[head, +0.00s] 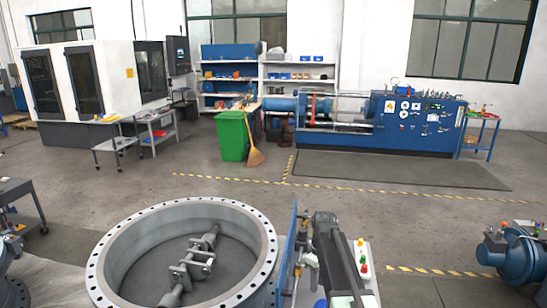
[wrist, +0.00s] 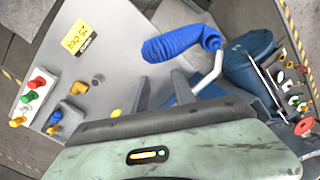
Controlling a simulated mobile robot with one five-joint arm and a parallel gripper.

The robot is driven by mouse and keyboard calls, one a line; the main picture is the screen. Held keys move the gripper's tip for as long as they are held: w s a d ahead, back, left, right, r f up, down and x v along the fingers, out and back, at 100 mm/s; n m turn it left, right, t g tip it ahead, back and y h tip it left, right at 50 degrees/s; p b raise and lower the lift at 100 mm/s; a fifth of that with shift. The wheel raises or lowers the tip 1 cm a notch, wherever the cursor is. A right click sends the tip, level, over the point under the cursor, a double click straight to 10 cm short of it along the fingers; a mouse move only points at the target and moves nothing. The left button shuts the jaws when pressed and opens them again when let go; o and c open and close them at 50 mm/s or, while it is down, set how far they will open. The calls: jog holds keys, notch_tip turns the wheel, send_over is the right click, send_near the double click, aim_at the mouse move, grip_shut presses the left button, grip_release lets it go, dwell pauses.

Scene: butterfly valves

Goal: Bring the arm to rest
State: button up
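My gripper (wrist: 161,86) shows in the wrist view with its two dark fingers spread apart and nothing between them. It is open. Beyond the fingertips is a blue ribbed grip (wrist: 182,43) on a bent pale rod; I cannot tell how far off it is, and no contact shows. In the head view, a long dark grey part at the bottom centre may be my arm, but I cannot make out the gripper there.
A large grey flanged valve body (head: 181,258) stands at the front left. A light panel with coloured buttons (head: 363,258) is at the front centre; similar buttons (wrist: 36,83) show in the wrist view. A blue valve (head: 520,255) stands at right. The middle floor is clear.

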jog(key=s+f+m+t+b, duration=0.1)
jog(key=s+f+m+b, duration=0.6)
jog(key=s, duration=0.9)
notch_tip(320, 180, down, 3)
jog(key=shift+d+m, duration=0.15)
jog(key=shift+m, duration=0.95)
